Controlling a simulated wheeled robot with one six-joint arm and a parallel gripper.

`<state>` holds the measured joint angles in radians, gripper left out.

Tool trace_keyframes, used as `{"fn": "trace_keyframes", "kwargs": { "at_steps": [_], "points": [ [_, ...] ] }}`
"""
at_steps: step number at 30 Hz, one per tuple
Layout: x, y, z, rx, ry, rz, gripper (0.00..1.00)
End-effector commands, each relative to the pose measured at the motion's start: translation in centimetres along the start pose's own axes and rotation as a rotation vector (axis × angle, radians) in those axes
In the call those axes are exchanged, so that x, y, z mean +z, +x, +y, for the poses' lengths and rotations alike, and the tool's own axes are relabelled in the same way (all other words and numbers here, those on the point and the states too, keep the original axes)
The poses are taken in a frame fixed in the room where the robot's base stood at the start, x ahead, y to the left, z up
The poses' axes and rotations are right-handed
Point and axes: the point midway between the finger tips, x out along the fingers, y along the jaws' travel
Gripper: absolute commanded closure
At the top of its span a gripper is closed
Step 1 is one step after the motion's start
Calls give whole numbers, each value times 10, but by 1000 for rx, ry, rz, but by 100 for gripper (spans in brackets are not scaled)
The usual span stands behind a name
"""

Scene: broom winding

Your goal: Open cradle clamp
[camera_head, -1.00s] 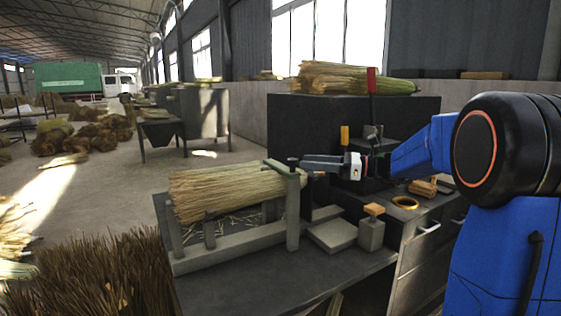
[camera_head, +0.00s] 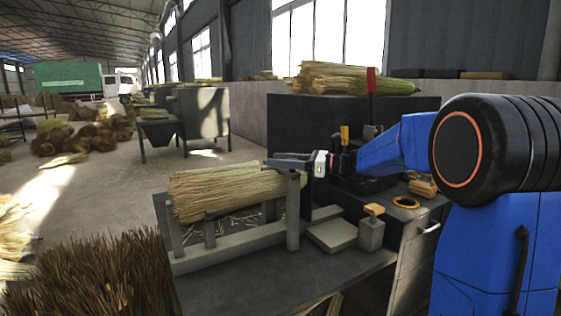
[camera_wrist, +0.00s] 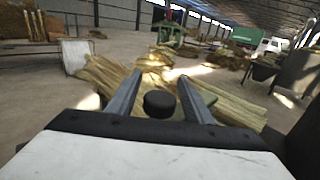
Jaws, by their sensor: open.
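The straw bundle (camera_head: 222,190) lies in the grey cradle (camera_head: 235,245) on the bench, its right end by the upright post (camera_head: 293,215). The clamp bar across the top of that end is mostly hidden behind my gripper (camera_head: 270,162). My gripper is open, with its fingers pointing left over the post top. In the wrist view a dark round knob (camera_wrist: 159,103) sits between the two open fingers (camera_wrist: 158,85), with visible gaps on both sides. Straw (camera_wrist: 105,78) shows beyond the fingers.
An orange ring (camera_head: 406,202) and a small block with a wooden top (camera_head: 371,232) stand on the bench to the right. A dark machine box (camera_head: 300,120) with more straw on it (camera_head: 345,80) rises behind. Loose straw covers the floor at lower left.

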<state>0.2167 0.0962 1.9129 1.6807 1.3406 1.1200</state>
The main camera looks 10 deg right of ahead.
Motion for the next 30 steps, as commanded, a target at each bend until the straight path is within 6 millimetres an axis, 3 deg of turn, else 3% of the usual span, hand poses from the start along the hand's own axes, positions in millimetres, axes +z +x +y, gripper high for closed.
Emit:
{"fn": "trace_keyframes", "kwargs": {
  "at_steps": [2, 8, 17, 30],
  "points": [
    [0, 0, 0, 0, 0, 0, 54],
    [0, 0, 0, 0, 0, 0, 100],
    [3, 0, 0, 1, 14, 16, 100],
    [37, 13, -14, 0, 193, 199, 100]
  ]
}}
